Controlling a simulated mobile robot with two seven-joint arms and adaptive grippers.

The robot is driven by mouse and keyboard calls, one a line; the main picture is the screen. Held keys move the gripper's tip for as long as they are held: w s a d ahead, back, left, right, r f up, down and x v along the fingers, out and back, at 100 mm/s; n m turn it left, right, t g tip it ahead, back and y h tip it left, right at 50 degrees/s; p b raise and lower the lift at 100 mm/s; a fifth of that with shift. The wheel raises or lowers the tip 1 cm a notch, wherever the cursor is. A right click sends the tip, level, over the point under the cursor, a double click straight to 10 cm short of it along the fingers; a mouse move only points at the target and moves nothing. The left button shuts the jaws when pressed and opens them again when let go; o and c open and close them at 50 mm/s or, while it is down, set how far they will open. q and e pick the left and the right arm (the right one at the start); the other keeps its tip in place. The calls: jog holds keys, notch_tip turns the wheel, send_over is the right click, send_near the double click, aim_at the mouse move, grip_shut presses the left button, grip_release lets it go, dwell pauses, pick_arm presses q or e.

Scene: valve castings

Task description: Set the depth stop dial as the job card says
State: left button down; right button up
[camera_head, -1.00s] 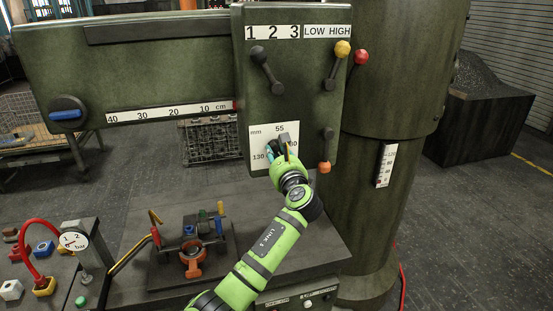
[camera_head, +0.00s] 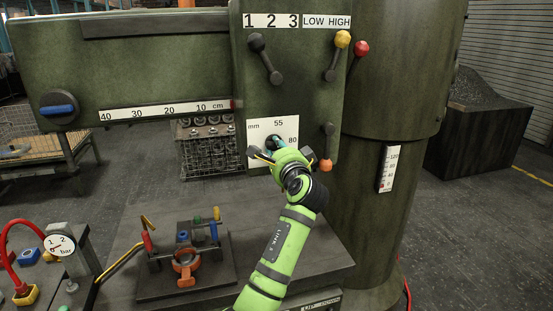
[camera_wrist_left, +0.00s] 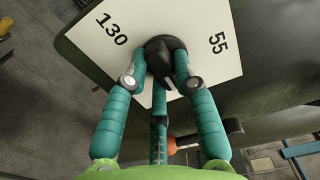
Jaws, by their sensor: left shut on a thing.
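The depth stop dial is a black knob (camera_head: 271,141) on a white plate (camera_head: 288,126) low on the green drill head. The plate reads "mm", 55 at the top and 80 at the right in the head view. The left wrist view shows the knob (camera_wrist_left: 165,58) close up, with 130 and 55 beside it; 80 is not visible there. A small white mark on the knob faces the lower side of that view. My left gripper (camera_head: 276,147) has its teal fingers shut around the knob, and they also show in the wrist view (camera_wrist_left: 160,72). No job card is identifiable.
An orange-tipped lever (camera_head: 326,150) hangs close right of the plate. Black, yellow and red knobbed levers are above. Below, a fixture (camera_head: 184,262) with an orange clamp stands on the dark table, left of my arm. A pressure gauge (camera_head: 62,245) is at far left.

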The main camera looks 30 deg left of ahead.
pick_arm(q)
jog(key=n+b, duration=0.4)
jog(key=n, duration=0.2)
jog(key=n+b, duration=0.5)
jog(key=shift+w+d+n, duration=0.15)
jog(key=shift+n, duration=0.25)
jog(key=shift+r+n+b, duration=0.15)
jog(key=shift+n+b, duration=0.4)
jog(key=shift+n, duration=0.3)
jog(key=shift+r+n+b, duration=0.15)
jog(key=shift+n+b, duration=0.35)
jog(key=shift+n, duration=0.35)
jog(key=shift+r, duration=0.1)
jog(key=c, duration=1.1)
grip_release()
jog(key=shift+o, duration=0.6)
